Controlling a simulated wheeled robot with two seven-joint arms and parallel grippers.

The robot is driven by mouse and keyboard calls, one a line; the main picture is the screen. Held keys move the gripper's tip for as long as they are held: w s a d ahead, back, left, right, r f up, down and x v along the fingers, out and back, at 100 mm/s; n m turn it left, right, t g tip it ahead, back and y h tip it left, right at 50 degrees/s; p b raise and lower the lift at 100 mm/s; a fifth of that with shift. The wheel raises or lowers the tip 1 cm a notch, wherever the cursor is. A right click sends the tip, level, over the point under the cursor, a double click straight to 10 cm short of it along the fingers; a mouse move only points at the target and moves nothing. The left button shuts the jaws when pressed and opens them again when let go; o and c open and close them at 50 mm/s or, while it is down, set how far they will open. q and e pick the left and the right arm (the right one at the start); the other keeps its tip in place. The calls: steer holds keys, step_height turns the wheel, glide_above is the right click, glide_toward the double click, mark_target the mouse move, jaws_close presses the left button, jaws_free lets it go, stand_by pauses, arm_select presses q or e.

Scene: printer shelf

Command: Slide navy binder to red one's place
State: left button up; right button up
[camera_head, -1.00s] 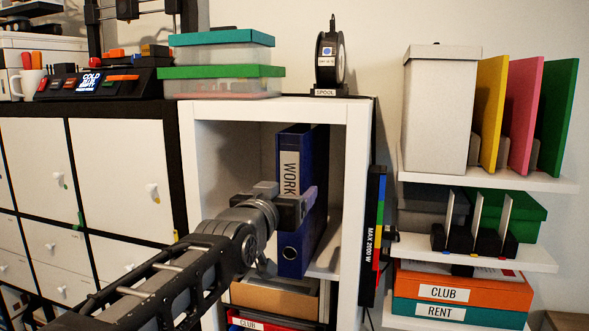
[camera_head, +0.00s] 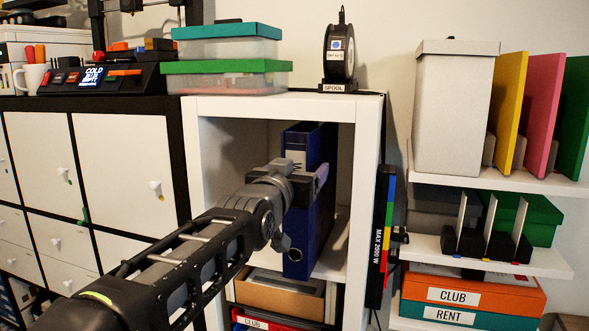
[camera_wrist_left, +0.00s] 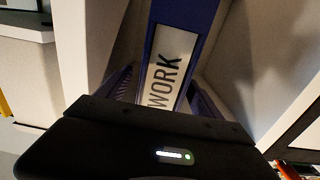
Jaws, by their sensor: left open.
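The navy binder (camera_head: 309,235) stands upright in the open cubby of the white shelf unit (camera_head: 200,160). My left gripper (camera_head: 306,187) is in front of its spine and covers most of the white label. In the left wrist view the navy binder (camera_wrist_left: 188,15) shows its "WORK" label straight ahead. The open left gripper (camera_wrist_left: 163,95) has its two fingers on either side of the spine. I cannot tell whether they touch it. I see no red binder for certain. My right gripper is not in view.
The cubby has free room left of the binder and some floor to its right. A power strip (camera_head: 381,235) hangs on the unit's right side. Lidded boxes (camera_head: 235,78) and a spool (camera_head: 338,55) stand on top. A cardboard box (camera_head: 285,301) sits below.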

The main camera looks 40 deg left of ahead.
arm_select(q)
steer(key=shift+p+x, duration=0.65)
steer(key=shift+x, duration=1.45)
jaws_close()
